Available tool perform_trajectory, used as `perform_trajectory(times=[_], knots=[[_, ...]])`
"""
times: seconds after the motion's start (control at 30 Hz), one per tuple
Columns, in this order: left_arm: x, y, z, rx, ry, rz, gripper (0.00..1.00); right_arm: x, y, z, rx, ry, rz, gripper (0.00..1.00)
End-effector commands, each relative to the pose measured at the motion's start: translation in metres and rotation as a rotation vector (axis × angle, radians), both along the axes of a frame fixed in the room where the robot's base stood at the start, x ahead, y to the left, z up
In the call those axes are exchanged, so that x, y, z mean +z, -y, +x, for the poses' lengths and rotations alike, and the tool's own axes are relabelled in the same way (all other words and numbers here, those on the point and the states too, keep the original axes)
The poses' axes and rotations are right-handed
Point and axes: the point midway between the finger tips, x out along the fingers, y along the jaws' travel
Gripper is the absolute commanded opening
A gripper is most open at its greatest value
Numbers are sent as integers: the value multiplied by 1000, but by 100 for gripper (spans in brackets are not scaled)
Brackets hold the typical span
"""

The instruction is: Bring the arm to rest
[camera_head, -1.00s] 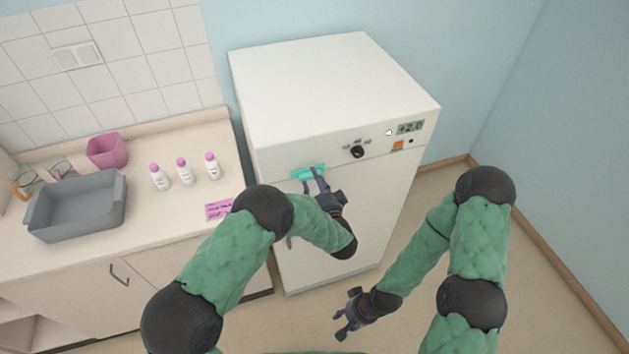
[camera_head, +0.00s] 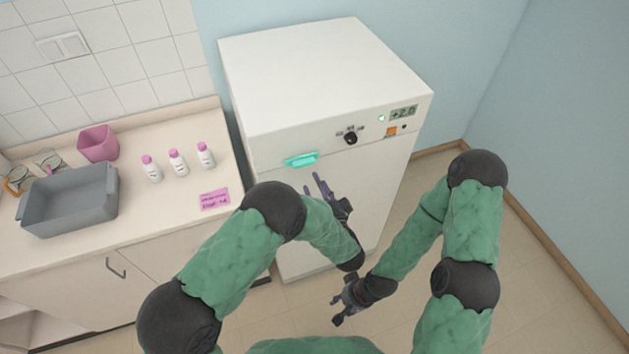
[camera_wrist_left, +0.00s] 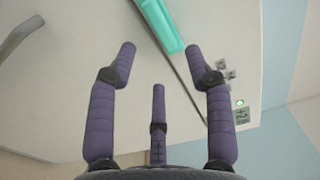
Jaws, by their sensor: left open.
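My left gripper (camera_head: 317,186) is open and empty in front of the white cabinet's door, a little below and right of the teal handle (camera_head: 301,160). In the left wrist view its spread fingers (camera_wrist_left: 160,60) point toward the cabinet front, and the teal handle (camera_wrist_left: 160,24) lies beyond the fingertips, apart from them. My right gripper (camera_head: 337,310) hangs low over the floor in front of the cabinet. Its fingers look spread and nothing shows between them. The white cabinet (camera_head: 320,80) has its door closed.
The cabinet's dial (camera_head: 350,138) and display (camera_head: 403,112) are above the door. Floor is free at the right.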

Motion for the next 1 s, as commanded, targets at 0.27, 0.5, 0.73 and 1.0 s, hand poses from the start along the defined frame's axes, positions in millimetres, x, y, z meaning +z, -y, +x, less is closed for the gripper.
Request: perform_trajectory(times=[0.27, 0.5, 0.73, 1.0], knots=[[0, 0, 0, 0, 0, 0, 52, 0, 0, 0, 0, 0, 0, 40], [-3, -1, 1, -3, -5, -9, 52, -1, 0, 0, 0, 0, 0, 40], [-75, -26, 13, -56, -122, -268, 52, -24, 0, 0, 0, 0, 0, 40], [-218, -73, -20, 11, -441, -862, 52, -64, 0, 0, 0, 0, 0, 40]])
